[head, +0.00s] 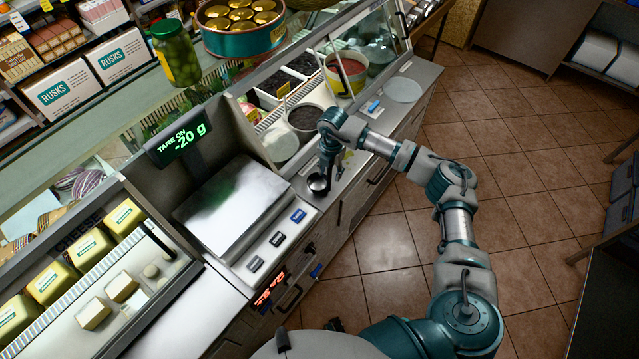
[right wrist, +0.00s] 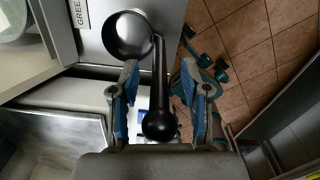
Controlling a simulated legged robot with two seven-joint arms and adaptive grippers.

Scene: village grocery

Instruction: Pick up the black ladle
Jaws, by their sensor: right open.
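The black ladle (head: 319,184) is at the counter's front edge, just right of the scale, with its bowl showing below my right gripper (head: 330,158). In the right wrist view, the ladle's round bowl (right wrist: 128,36) is toward the top and its handle runs down to a thick rounded end. My right gripper (right wrist: 160,75) is open, with one finger on each side of the handle; a gap shows on the right side, and I cannot tell whether the left finger touches. Most of the handle is hidden by the gripper in the head view. My left gripper is not in view.
The scale (head: 230,205) with a steel plate stands left of the ladle. Behind are tubs, including a dark-filled one (head: 304,117), and the glass display case. A white disc (head: 402,90) lies farther right on the counter. The tiled floor (head: 510,150) on the right is open.

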